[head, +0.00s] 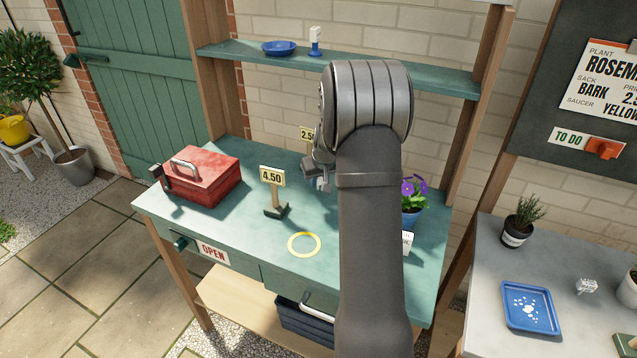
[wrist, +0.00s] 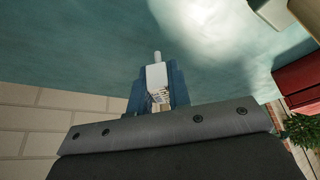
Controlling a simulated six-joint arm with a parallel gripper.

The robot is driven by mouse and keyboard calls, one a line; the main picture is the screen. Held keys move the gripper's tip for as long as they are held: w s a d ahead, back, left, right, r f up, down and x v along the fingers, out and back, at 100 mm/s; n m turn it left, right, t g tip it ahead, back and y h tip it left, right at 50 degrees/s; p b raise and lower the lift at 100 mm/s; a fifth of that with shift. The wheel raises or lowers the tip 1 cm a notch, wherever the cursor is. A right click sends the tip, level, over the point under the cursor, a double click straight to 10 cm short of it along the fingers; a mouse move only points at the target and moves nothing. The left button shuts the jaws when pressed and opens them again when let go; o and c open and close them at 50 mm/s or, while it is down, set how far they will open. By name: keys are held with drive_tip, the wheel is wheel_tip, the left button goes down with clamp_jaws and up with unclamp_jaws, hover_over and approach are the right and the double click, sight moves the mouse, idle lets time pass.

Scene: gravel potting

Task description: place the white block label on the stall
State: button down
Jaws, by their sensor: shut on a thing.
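My gripper (head: 322,182) is above the stall's teal top (head: 245,232), towards the back middle. In the wrist view, its blue fingers (wrist: 157,92) are shut on a white block label (wrist: 157,76) with dark marks on its lower end and a thin pale peg sticking out beyond it. The teal surface lies behind the held label. In the head view my arm hides most of the gripper, and the held label cannot be made out clearly. A yellow ring (head: 304,245) is marked on the stall top, in front of the gripper.
A 4.50 price stand (head: 273,190) stands left of the gripper, and a 2.50 sign (head: 307,134) behind it. A red box (head: 202,177) is at the left. A purple-flowered pot (head: 412,215) and a white card (head: 407,243) are right of my arm. The front-left top is clear.

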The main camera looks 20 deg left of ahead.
drive_tip(key=shift+f, duration=0.65)
drive_tip(key=shift+f, duration=0.1)
drive_tip(key=c, duration=1.3)
unclamp_jaws()
drive_tip(key=shift+c, duration=0.2)
drive_tip(key=v, duration=1.2)
